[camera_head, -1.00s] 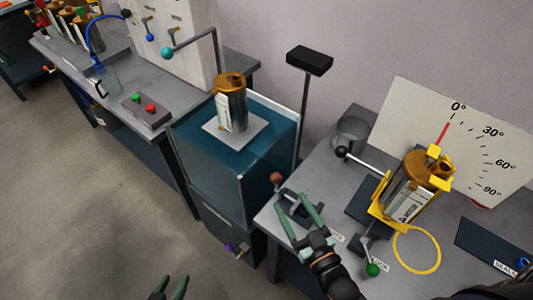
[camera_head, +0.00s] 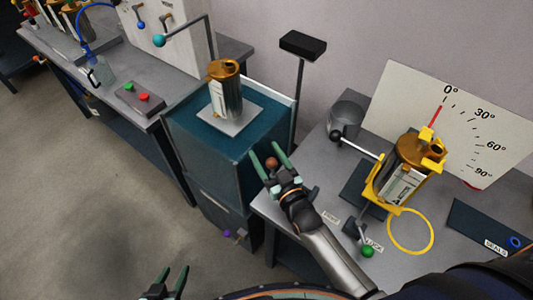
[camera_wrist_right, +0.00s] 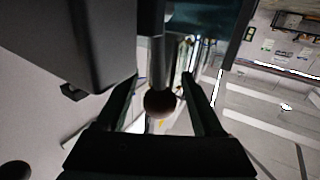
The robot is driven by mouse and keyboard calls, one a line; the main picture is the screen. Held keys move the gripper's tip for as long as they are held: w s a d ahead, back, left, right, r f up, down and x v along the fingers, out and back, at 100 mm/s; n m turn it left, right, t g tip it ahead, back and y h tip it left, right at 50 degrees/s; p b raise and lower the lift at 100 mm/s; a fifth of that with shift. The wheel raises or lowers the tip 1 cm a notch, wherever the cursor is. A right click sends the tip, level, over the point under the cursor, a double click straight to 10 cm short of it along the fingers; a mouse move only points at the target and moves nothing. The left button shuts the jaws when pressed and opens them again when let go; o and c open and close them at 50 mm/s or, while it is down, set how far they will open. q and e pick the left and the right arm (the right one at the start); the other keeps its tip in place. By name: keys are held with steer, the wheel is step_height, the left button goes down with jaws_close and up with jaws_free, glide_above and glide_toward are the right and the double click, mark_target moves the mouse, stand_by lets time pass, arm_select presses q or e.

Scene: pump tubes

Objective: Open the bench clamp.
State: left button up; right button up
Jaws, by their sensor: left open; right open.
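A lever with a brown ball knob (camera_head: 271,163) stands at the left edge of the right bench and looks like the bench clamp's handle. Its base is mostly hidden by my arm. My right gripper (camera_head: 267,155) is open, with a green finger on either side of the knob. In the right wrist view the knob (camera_wrist_right: 162,102) sits between the two open fingers, with a gap on each side; I see no firm contact. My left gripper (camera_head: 174,274) is open and empty at the bottom edge, over the floor.
A yellow cradle (camera_head: 386,201) holds a brown-topped cylinder (camera_head: 414,155) before a dial board (camera_head: 470,110). A green-knobbed lever (camera_head: 367,251) stands close to my right arm. A teal cabinet (camera_head: 215,150) with another cylinder (camera_head: 225,90) stands left of the bench.

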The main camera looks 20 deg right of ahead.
jaws_close()
stand_by(0.6)
stand_by(0.9)
